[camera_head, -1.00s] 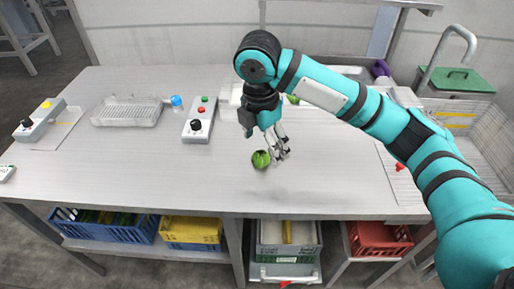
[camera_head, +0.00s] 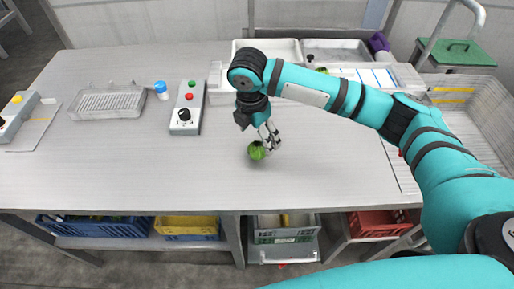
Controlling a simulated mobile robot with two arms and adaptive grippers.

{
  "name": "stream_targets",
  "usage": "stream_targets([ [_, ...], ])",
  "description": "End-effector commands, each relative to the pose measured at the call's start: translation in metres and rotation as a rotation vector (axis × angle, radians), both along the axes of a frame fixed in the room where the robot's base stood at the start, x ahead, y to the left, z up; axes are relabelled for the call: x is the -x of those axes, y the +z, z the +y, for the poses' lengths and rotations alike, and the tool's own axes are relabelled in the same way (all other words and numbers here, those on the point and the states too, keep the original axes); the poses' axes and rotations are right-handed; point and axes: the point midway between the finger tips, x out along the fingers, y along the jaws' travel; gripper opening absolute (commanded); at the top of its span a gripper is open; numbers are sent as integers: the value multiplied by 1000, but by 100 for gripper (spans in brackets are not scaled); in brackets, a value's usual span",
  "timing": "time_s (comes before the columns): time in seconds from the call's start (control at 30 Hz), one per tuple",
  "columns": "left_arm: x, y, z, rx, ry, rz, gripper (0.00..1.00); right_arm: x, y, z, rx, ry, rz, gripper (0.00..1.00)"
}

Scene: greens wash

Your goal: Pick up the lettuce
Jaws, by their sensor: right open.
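The lettuce, a small round green head (camera_head: 256,151), sits on the bare middle of the grey table (camera_head: 330,170), towards the front edge. My right gripper (camera_head: 270,140) is open, just above and to the right of the lettuce, pointing down. Its fingers show close beside the lettuce; I cannot tell whether they touch it. Another green item (camera_head: 321,70) shows partly at the trays behind my right arm. My left gripper is not in view.
A control box with buttons (camera_head: 187,108), a blue-capped container (camera_head: 161,90) and a wire-sided tray (camera_head: 108,102) stand to the left. Trays (camera_head: 268,48) stand behind my arm. Blue (camera_head: 95,229), yellow (camera_head: 187,226) and red crates (camera_head: 378,223) sit under the table.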

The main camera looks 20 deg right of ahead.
Motion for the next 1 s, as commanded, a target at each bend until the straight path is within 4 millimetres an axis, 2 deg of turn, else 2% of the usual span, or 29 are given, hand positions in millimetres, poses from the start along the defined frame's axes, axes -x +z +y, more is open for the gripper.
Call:
stream_targets([
  [0.2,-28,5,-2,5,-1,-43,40,0,-15,-1,0,0,1,83],
  [0.27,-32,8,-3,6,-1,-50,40,0,-21,-1,1,0,2,83],
  [0.53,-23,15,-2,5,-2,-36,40,-2,-59,-1,1,0,0,83],
  [0.83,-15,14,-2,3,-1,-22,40,-3,-64,-1,0,0,-2,83],
  [1.0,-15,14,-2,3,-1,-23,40,-3,-64,-1,0,0,-2,61],
])
